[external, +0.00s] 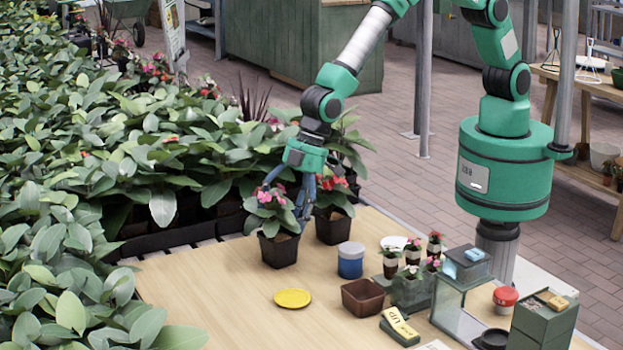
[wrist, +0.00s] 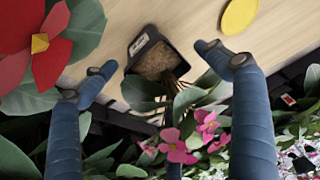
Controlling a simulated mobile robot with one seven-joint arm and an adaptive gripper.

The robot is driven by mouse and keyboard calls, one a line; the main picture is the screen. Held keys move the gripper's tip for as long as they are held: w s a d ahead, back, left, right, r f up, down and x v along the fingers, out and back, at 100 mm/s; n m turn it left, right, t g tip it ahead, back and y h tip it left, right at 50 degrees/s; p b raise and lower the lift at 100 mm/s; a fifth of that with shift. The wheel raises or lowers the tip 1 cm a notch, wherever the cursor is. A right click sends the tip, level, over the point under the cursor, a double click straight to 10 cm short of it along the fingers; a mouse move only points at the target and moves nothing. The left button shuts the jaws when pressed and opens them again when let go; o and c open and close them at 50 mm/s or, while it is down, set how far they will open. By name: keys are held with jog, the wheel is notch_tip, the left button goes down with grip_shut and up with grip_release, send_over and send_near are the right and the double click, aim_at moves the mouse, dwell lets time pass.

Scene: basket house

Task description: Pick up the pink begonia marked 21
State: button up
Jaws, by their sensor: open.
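The pink-flowered begonia (external: 270,198) stands upright in a dark square pot (external: 279,250) on the wooden table. My gripper (external: 286,204) is open above and around this plant, with one blue finger to its right. In the wrist view the pot (wrist: 148,58) lies between the two spread fingertips of my gripper (wrist: 166,66), and neither finger visibly touches it. The pink flowers (wrist: 178,145) hang between the fingers, lower in that view. A pale label (wrist: 138,43) is on the pot; its number is too small to read.
A red-flowered plant (external: 335,184) in a dark pot (external: 333,228) stands close right. A yellow dish (external: 293,298), blue jar (external: 351,261) and brown container (external: 362,297) are nearby. Dense foliage (external: 120,150) crowds the left. Bare tabletop (external: 200,295) lies front left.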

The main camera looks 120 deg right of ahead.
aim_at(277, 241)
jog(key=shift+b+x, duration=0.55)
jog(key=shift+x, duration=1.6)
jog(key=shift+d, duration=0.15)
grip_shut()
